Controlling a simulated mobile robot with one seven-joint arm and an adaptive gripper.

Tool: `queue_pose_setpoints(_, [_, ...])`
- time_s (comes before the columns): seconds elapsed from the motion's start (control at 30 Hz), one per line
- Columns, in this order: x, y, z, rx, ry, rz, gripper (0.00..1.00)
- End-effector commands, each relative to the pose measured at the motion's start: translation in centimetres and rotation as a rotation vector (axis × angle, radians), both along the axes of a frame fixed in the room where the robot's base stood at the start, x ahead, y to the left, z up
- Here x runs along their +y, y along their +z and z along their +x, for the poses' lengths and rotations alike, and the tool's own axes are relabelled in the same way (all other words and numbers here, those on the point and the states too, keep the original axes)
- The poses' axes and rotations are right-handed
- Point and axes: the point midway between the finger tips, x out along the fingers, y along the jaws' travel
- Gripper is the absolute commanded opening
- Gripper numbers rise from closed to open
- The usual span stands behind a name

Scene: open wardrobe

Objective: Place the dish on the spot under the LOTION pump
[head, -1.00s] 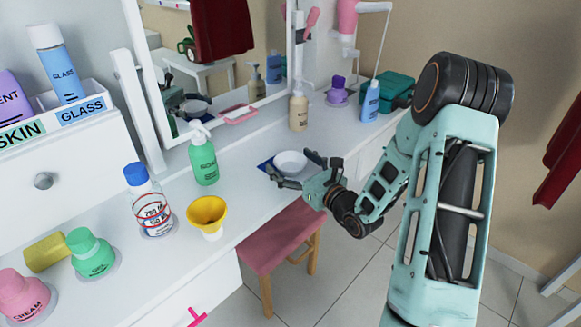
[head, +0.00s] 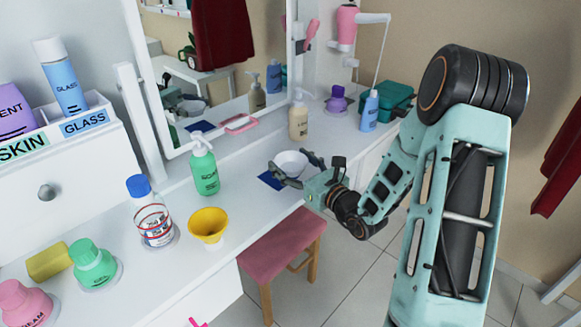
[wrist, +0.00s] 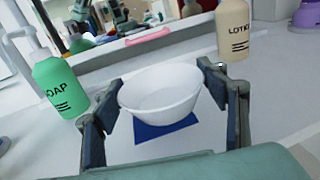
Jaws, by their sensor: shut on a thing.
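The dish is a white bowl (head: 291,163), also in the wrist view (wrist: 160,95). My gripper (head: 291,170) is shut on it, with one finger on each side of its rim. The dish appears raised above a dark blue square mat (head: 271,180), which shows below it in the wrist view (wrist: 166,132). The LOTION pump (head: 298,121) is a beige bottle standing upright behind the dish, near the mirror. It is at the upper right in the wrist view (wrist: 234,32). No marked spot shows under its spout.
A green SOAP pump (head: 204,170) stands left of the dish. A yellow cup (head: 208,224) and a clear bottle (head: 150,212) are nearer. A blue bottle (head: 369,111) and a purple container (head: 337,100) stand at the right.

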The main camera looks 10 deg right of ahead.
Motion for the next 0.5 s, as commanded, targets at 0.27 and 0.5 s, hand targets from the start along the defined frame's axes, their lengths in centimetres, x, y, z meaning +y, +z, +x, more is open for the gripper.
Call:
queue_pose_setpoints(0.27, [-0.1, 5.5, -4.4, 0.000, -0.003, -0.002, 0.41])
queue_pose_setpoints(0.5, [-0.1, 7.5, -9.1, 0.004, -0.002, 0.000, 0.41])
